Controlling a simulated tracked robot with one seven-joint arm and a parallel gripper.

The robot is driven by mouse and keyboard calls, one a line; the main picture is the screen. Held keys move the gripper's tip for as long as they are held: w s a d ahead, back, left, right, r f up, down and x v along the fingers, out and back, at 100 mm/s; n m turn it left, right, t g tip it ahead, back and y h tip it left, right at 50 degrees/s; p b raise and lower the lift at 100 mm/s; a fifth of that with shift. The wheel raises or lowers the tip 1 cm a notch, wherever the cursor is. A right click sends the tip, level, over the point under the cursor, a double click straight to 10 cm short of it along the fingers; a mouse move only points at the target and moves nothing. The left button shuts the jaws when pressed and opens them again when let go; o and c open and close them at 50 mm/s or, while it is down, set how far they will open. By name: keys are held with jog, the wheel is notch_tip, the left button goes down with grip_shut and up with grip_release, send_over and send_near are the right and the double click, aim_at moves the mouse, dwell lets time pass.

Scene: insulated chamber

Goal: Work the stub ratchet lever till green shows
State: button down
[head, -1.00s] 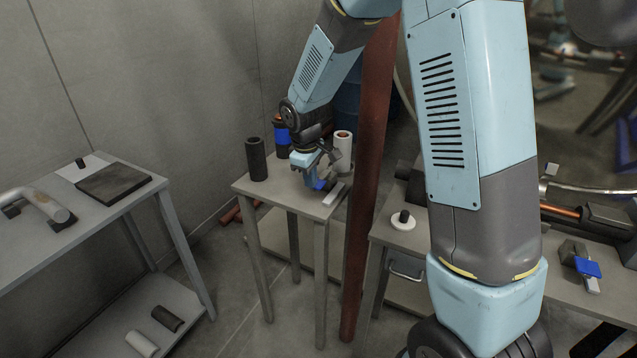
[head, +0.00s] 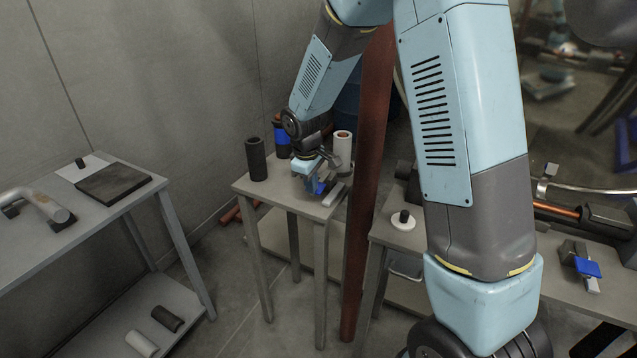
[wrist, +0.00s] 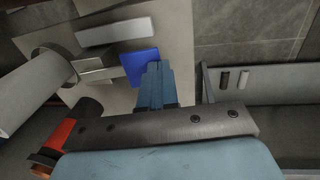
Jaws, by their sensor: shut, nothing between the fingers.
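My gripper (head: 318,188) is over the small table in the head view, pointing down at a blue tab. In the wrist view its fingers (wrist: 155,72) are shut with nothing between them. Their tips are at the lower right edge of the blue tab (wrist: 139,67); I cannot tell if they touch it. The tab joins a grey metal block (wrist: 97,68), which looks like the ratchet lever's body. A light grey bar (wrist: 114,32) lies beside it. In the head view my gripper partly hides the tab and block. No green shows in either view.
On the small table (head: 240,187) stand a dark cylinder (head: 256,160), a blue-banded cylinder (head: 281,140) and a pale cylinder (head: 342,148). A rusty post (head: 368,190) rises close to its right side. Another blue-tabbed fitting (head: 587,267) sits on the right-hand bench.

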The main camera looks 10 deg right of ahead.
jog(key=shift+w+d+f, duration=0.1)
jog(key=shift+w+f, duration=0.05)
jog(key=shift+f, duration=0.8)
jog(key=shift+r, duration=0.1)
jog(key=shift+s+r, duration=0.15)
jog(key=shift+r, duration=0.8)
jog(key=shift+s+r, duration=0.1)
jog(key=shift+r, duration=0.8)
notch_tip(320, 180, up, 7)
jog(key=shift+s+a, duration=0.35)
jog(key=shift+a, duration=0.05)
